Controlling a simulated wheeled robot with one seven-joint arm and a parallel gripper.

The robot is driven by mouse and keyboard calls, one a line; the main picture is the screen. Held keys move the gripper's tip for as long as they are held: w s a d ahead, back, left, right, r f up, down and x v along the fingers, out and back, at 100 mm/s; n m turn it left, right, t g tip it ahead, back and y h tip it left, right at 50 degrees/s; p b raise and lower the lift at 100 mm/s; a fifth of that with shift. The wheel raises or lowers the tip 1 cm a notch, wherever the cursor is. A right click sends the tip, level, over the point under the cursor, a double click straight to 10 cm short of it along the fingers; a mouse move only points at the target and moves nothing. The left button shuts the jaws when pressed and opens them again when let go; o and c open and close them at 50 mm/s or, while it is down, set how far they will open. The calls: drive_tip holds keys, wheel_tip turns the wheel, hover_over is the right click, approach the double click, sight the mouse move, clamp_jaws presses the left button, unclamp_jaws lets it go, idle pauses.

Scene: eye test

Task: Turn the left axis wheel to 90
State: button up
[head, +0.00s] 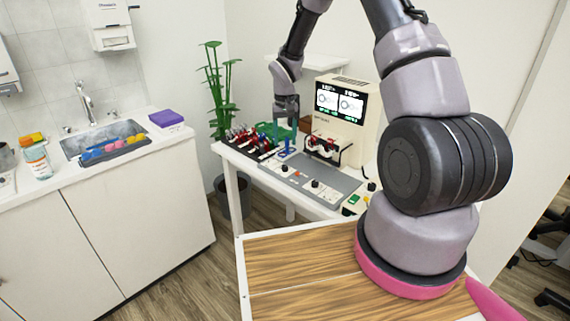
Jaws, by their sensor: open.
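A cream machine (342,115) with a lit screen (340,102) showing two round dials stands at the back of the white table. A red and black device with lens-like parts (322,146) sits at its front. A grey panel (335,186) in front carries small dark knobs (315,183). I cannot tell which small part is the left axis wheel; the screen's numbers are too small to read. My gripper (284,128) points down above the table, left of the machine, open. Its fingertips are hard to separate from the blue stand (285,152) below.
A rack of red and dark items (243,141) and a green box (276,131) crowd the table's left side. A tall plant (216,90) stands behind. A small box with a green button (354,200) is at the right. A sink counter (110,165) is at left.

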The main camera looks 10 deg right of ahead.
sight(285, 166)
wheel_tip(285, 166, down, 10)
drive_tip(key=shift+f, duration=0.25)
idle(0.3)
clamp_jaws()
